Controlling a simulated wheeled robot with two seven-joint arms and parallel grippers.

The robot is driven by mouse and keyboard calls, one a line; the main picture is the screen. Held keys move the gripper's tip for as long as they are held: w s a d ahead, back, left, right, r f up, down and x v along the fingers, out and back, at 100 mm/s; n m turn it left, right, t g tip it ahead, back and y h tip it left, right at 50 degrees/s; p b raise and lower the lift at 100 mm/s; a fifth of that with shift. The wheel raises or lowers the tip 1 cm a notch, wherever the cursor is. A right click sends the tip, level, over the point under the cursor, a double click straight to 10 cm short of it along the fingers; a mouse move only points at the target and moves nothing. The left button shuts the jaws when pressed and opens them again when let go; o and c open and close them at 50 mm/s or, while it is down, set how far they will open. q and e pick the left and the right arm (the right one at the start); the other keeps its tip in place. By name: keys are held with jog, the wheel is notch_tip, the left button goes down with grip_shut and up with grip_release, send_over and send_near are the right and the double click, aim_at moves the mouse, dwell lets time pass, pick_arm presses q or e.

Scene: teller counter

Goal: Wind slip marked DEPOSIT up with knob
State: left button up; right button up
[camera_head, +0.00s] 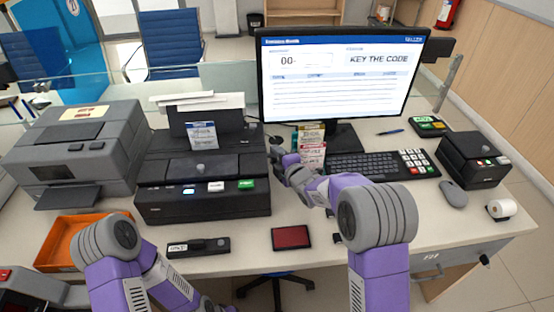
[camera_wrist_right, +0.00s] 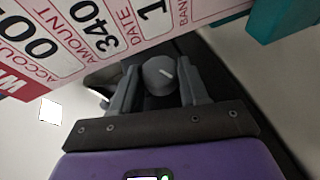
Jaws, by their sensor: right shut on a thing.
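My right gripper (camera_head: 283,160) is at the near left side of the upright slips, left of the keyboard. In the right wrist view its jaws (camera_wrist_right: 158,88) are shut on a round grey knob (camera_wrist_right: 159,74) with a white mark. A white slip with a red band (camera_head: 312,154) stands beside the gripper; in the right wrist view this slip (camera_wrist_right: 85,35) shows account, amount and date lines, and a "W" on its band. A yellowish slip (camera_head: 310,133) stands behind it. I cannot read DEPOSIT on any slip.
A black printer (camera_head: 205,205) with a blue-banded slip (camera_head: 202,135) stands left of the right gripper. The monitor (camera_head: 340,75) reads "KEY THE CODE". The keyboard (camera_head: 365,166) is to the right. An orange tray (camera_head: 60,235) and a dark red pad (camera_head: 291,237) lie in front.

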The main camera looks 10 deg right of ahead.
jog(key=t, duration=0.1)
jog(key=n+t, duration=0.1)
jog(key=shift+f+t+y, duration=0.3)
jog(key=shift+t+y, duration=0.1)
jog(key=shift+n+t+y, duration=0.3)
jog(key=shift+t+y, duration=0.1)
jog(key=shift+t, duration=0.2)
jog(key=o, duration=1)
jog(key=shift+o, duration=0.2)
